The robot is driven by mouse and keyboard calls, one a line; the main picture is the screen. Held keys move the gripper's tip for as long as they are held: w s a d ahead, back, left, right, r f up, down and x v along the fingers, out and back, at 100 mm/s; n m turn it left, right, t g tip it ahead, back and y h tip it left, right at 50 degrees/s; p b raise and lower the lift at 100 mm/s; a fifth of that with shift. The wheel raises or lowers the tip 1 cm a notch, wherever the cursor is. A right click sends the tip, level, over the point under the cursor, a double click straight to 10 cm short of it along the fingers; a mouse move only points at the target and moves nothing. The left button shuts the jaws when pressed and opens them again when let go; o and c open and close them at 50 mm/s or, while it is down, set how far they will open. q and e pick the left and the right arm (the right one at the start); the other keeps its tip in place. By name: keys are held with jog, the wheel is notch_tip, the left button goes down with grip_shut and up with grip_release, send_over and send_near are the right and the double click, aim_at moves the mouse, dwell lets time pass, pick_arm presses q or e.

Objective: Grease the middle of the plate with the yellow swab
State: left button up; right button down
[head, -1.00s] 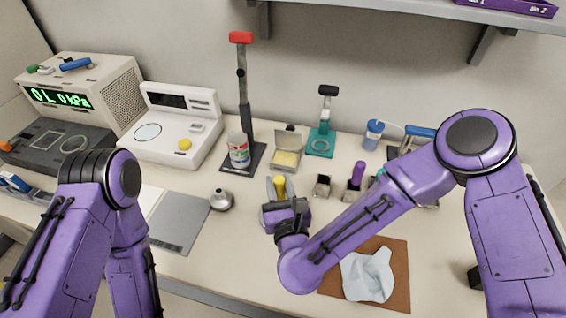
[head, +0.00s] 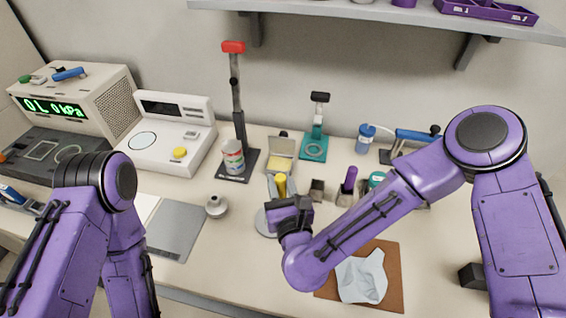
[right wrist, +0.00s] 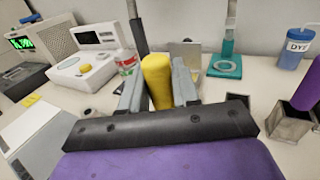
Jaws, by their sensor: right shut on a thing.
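My right gripper (head: 281,186) is shut on the yellow swab (head: 281,182), which stands up between the fingers. In the right wrist view the swab (right wrist: 157,80) shows between the two grey fingers, its lower end hidden by the gripper body. A round grey plate (head: 264,223) lies on the table beside and partly behind my right gripper, which covers much of it. I cannot tell whether the swab touches anything. An open tin with yellow contents (head: 281,147) stands just behind the gripper. My left arm is at the left, its gripper out of sight.
A can (head: 233,158) on a dark stand is left of the tin. A teal stand (head: 314,147) is behind right. Small metal holders (head: 317,191) stand right of the gripper. A white cloth (head: 361,278) lies on a brown mat. A grey pad (head: 178,231) lies left.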

aim_at(280, 176)
jog(key=shift+r+p, duration=1.55)
jog(key=shift+r, duration=1.15)
